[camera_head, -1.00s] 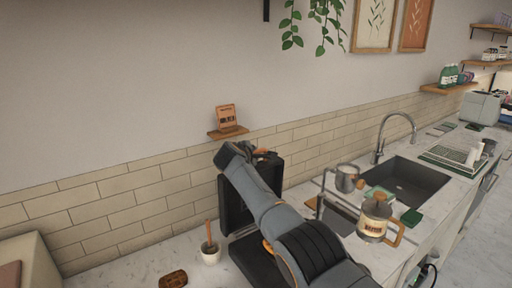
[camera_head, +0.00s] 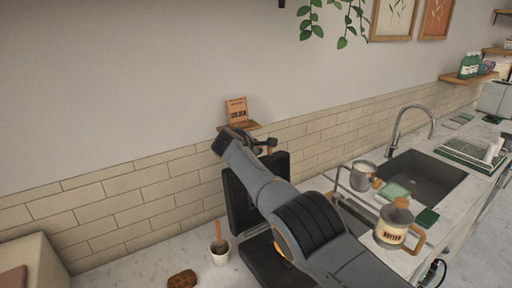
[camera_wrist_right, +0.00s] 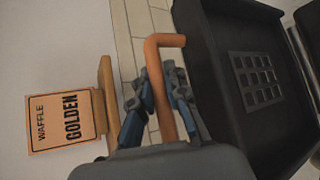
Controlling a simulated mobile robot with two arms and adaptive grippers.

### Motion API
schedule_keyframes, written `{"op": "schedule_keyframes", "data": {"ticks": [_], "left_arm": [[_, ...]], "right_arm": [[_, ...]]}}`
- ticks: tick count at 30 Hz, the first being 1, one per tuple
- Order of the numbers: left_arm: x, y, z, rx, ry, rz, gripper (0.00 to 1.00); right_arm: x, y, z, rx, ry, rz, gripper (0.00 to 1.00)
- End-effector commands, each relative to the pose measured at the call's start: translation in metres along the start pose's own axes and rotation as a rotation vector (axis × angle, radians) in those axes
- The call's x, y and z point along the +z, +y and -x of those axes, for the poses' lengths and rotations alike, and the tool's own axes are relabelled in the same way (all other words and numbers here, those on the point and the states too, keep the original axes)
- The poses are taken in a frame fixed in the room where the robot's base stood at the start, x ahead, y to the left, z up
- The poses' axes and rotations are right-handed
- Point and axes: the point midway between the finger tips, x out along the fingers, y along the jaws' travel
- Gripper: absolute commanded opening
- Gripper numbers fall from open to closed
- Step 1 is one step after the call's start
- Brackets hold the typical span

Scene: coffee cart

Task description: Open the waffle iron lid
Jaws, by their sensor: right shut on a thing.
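The black waffle iron stands on the counter with its lid (camera_head: 237,205) raised, roughly upright, and its base (camera_head: 258,258) flat below. My forearm crosses in front and hides part of both. My right gripper (camera_head: 266,143) is at the top edge of the lid, close to the wall. In the right wrist view its fingers (camera_wrist_right: 160,105) are closed around the orange lid handle (camera_wrist_right: 166,55). The lid's inner side with its waffle grid (camera_wrist_right: 258,78) shows beside the handle. My left gripper is not in view.
A small wall shelf (camera_wrist_right: 108,100) with a "Golden Waffle" package (camera_head: 237,111) is just behind the gripper. A cup with a wooden-handled tool (camera_head: 220,251) and a brown item (camera_head: 182,279) are left of the iron. A labelled jug (camera_head: 391,228) and metal pitcher (camera_head: 362,176) stand right.

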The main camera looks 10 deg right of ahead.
Motion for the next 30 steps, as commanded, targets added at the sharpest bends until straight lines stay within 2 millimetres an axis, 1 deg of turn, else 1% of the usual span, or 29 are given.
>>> {"op": "schedule_keyframes", "data": {"ticks": [1, 4, 5, 6, 8, 9, 21, 26, 30], "left_arm": [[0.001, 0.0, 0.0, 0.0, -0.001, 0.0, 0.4], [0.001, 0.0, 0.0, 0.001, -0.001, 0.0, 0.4], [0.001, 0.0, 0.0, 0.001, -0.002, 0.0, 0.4], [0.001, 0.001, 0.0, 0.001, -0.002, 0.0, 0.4], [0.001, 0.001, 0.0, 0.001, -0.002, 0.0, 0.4], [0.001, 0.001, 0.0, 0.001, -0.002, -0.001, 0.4], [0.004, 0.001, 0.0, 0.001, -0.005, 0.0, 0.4], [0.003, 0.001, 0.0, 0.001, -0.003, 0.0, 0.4], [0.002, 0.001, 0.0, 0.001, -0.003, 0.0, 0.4]], "right_arm": [[0.002, 0.003, 0.001, 0.005, -0.003, 0.001, 0.0], [0.002, 0.003, 0.001, 0.005, -0.003, 0.001, 0.0], [0.002, 0.003, 0.001, 0.005, -0.003, 0.001, 0.15], [0.002, 0.003, 0.001, 0.005, -0.003, 0.001, 0.24], [0.002, 0.003, 0.001, 0.005, -0.003, 0.0, 0.36], [0.002, 0.002, 0.001, 0.004, -0.002, 0.0, 0.37], [-0.001, 0.001, 0.002, 0.002, 0.0, -0.001, 0.37], [-0.002, 0.001, 0.008, 0.003, 0.0, -0.002, 0.37], [-0.002, 0.001, 0.017, 0.003, 0.0, -0.001, 0.37]]}}
